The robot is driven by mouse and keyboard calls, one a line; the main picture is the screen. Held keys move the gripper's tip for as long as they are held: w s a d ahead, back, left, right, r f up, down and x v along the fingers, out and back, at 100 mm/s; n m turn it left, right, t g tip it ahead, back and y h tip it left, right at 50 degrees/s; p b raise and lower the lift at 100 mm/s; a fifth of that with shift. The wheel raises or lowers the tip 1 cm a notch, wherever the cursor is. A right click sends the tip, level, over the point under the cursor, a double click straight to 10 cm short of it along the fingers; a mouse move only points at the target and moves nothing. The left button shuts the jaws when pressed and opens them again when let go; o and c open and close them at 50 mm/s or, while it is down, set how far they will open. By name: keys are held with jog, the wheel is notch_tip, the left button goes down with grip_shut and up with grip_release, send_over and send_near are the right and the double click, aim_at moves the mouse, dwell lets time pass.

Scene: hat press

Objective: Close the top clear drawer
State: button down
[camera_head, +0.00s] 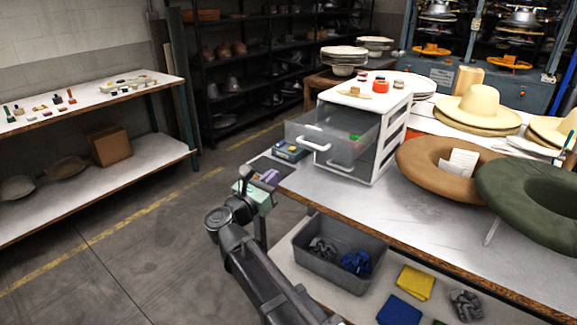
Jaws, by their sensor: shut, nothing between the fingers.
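A white drawer cabinet (387,140) stands on the workbench. Its top clear drawer (330,128) is pulled out toward the left, with a white handle (313,144) on its front. A small green item shows through the clear wall. A lower clear drawer (345,160) sits back in the cabinet, with its own white handle. My gripper (243,180) is shut and empty, left of and lower than the open drawer, near the workbench's left end. It is apart from the drawer. Its fingertips are small and dark in this view.
A small green box (290,151) lies on the bench below the open drawer. A brown hat (440,165) and a green hat (535,200) lie to the right. A grey bin (338,258) is on the lower shelf. The floor left of the bench is clear.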

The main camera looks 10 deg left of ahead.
jog(key=p+x, duration=0.2)
jog(key=x, duration=1.1)
jog(key=shift+w, duration=0.25)
jog(key=shift+w+d, duration=0.1)
jog(key=shift+w, duration=0.05)
